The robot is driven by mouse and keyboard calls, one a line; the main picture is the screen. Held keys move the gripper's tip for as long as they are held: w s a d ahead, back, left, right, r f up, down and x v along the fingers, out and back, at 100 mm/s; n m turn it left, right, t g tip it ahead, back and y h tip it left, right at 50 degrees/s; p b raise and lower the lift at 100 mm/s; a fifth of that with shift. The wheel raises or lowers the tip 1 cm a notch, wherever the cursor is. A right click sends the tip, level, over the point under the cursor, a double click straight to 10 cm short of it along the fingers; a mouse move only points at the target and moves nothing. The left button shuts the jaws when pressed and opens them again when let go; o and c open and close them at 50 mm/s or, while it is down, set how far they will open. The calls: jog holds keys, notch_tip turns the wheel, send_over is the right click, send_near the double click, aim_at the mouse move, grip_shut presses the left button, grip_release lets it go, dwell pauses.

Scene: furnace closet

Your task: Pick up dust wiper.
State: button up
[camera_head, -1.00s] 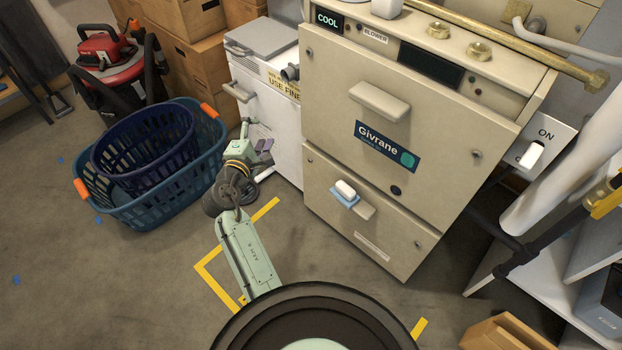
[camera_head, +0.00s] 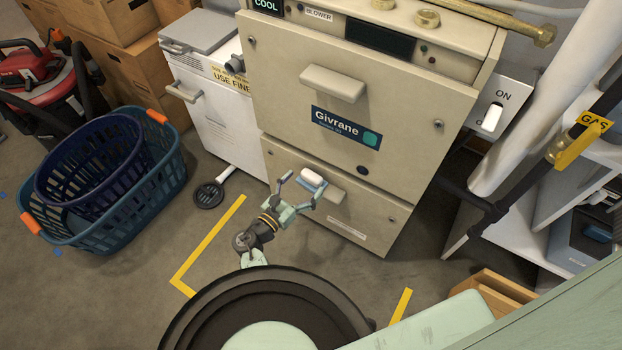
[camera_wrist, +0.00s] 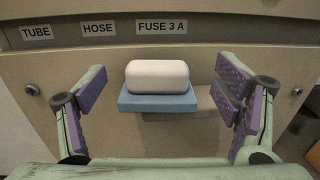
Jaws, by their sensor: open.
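The dust wiper has a white rounded grip on a flat blue pad (camera_head: 310,180). It rests on the handle of the furnace's lower panel. In the wrist view the dust wiper (camera_wrist: 157,80) sits in the middle, between my fingers and a little beyond them. My gripper (camera_head: 302,183) is open, with one finger on each side of the wiper and a gap to both. In the wrist view my gripper (camera_wrist: 160,112) shows its purple finger pads facing inward, with nothing between them touching.
The beige furnace (camera_head: 350,100) stands right behind the wiper; its lower handle (camera_head: 330,194) is beneath it. A black round strainer-like tool (camera_head: 209,194) lies on the floor. Laundry baskets (camera_head: 110,190) stand left. A gas pipe (camera_head: 545,150) and shelves are at right.

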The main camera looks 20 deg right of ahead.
aim_at(308, 179)
jog(key=x, duration=0.4)
jog(key=shift+w+d+f, duration=0.15)
jog(key=shift+w+f, duration=0.1)
jog(key=shift+f, duration=0.05)
jog(key=c, duration=1.4)
